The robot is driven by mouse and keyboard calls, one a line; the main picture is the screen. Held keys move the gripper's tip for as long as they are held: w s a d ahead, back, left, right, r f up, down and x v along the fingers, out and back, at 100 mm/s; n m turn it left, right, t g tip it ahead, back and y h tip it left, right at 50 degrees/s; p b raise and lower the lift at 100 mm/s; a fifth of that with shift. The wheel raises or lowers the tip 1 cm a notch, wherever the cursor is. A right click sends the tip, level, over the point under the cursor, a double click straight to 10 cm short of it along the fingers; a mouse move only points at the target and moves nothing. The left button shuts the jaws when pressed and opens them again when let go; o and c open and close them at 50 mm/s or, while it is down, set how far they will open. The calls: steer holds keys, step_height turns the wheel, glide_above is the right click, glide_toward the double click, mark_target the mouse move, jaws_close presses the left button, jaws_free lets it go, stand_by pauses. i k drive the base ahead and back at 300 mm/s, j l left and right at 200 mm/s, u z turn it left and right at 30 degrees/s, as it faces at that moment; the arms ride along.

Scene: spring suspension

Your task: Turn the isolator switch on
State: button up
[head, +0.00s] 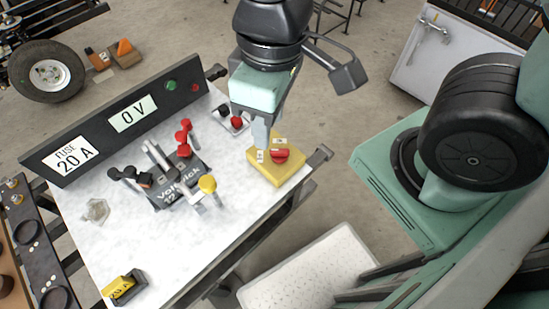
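The isolator switch is a yellow box (289,178) with a red knob (280,156) on top, at the right end of the white bench. Small pale labels lie beside the knob; their text is too small to read. My gripper (261,140) points down over the box's back-left part, just left of the red knob. Its fingers overlap the box in the picture, and I cannot tell whether they touch it. The finger gap is hidden from this angle. The display (133,114) on the dark panel reads 0 V.
A yellow fuse block (122,288) lies at the front left. The bench's front middle is clear.

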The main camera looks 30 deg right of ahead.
mark_target(279, 156)
steer(key=k+j+z, duration=0.1)
steer(key=j, duration=0.3)
steer(key=k+j, duration=0.2)
steer(key=j, duration=0.15)
steer(key=k+j+z, duration=0.15)
steer(key=j, duration=0.25)
